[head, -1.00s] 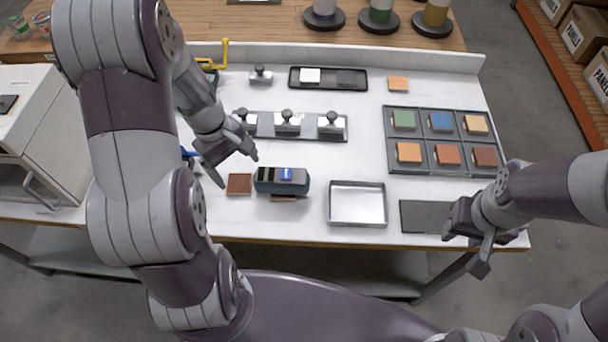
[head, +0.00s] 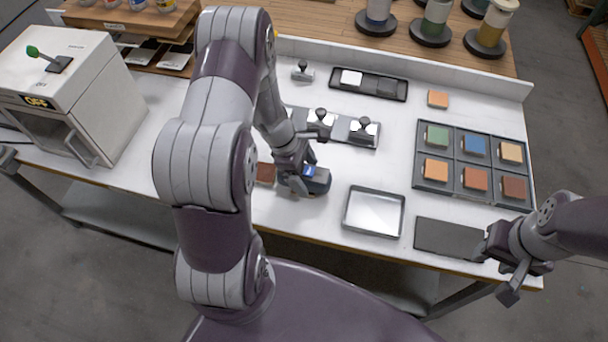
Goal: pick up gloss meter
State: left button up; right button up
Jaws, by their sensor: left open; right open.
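The gloss meter, a dark blue-grey block with a blue display (head: 318,181), rests on the white bench near the front, partly hidden by my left gripper. My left gripper (head: 300,183) points down at the gloss meter, over its left part. Its jaws are open, but the fingertips are partly hidden, so contact cannot be told. My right gripper (head: 512,278) is open and empty at the bench's front right edge, beside a dark grey pad (head: 448,238).
A brown tile (head: 266,173) lies just left of the gloss meter. A shallow metal tray (head: 374,212) is to its right. Behind stands a rack of knobbed blocks (head: 350,130). A six-slot tile tray (head: 455,153) is at right, a white oven (head: 75,90) at left.

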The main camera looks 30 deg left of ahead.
pick_arm(q)
jog(key=shift+d+f, duration=0.1)
jog(key=shift+f, duration=0.35)
jog(key=shift+w+d+f, duration=0.1)
jog(key=c, duration=1.5)
